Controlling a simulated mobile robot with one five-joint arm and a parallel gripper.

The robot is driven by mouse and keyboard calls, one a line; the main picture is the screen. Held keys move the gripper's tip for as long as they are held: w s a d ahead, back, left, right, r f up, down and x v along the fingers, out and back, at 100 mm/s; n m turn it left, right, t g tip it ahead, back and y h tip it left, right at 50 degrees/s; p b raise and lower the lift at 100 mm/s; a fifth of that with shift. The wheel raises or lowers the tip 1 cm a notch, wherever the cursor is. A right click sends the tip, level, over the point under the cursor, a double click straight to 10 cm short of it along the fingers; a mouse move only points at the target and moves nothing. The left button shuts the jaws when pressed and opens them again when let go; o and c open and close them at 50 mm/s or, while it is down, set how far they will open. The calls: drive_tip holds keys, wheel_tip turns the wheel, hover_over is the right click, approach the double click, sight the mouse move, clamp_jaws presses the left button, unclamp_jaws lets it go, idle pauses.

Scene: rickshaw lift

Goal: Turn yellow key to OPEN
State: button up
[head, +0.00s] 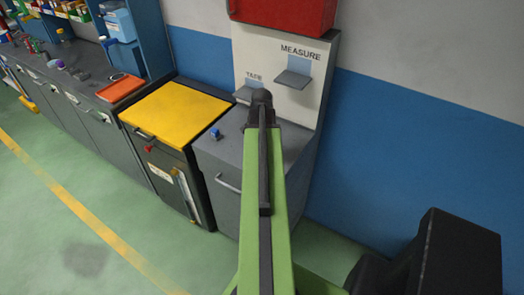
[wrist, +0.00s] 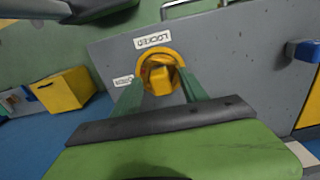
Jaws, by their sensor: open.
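The yellow key (wrist: 162,76) sits in a round yellow ring on a grey panel (wrist: 225,60) in the wrist view. A white LOCKED label (wrist: 153,40) is above it. A smaller label (wrist: 123,80), partly hidden and hard to read, is at its lower left. My gripper (wrist: 163,88) is open, with one green finger on each side of the key's lower part. I cannot tell whether the fingers touch it. In the head view my green arm reaches over the grey cabinet, and the key and fingertips are hidden.
A blue knob (wrist: 303,50) sticks out right of the key. The grey cabinet (head: 215,165) has a back panel with TARE and MEASURE shelves (head: 294,79). A yellow-topped cabinet (head: 175,110) stands to its left. Green floor (head: 60,210) is open at lower left.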

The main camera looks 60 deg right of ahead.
drive_tip(key=shift+f, duration=0.1)
clamp_jaws()
drive_tip(key=shift+n, duration=1.8)
drive_tip(key=shift+s+n, duration=0.1)
drive_tip(key=shift+n, duration=0.6)
unclamp_jaws()
wheel_tip(320, 180, up, 18)
drive_tip(key=p, duration=1.7)
drive_tip(key=shift+f+p, duration=0.2)
drive_tip(key=shift+p, duration=0.2)
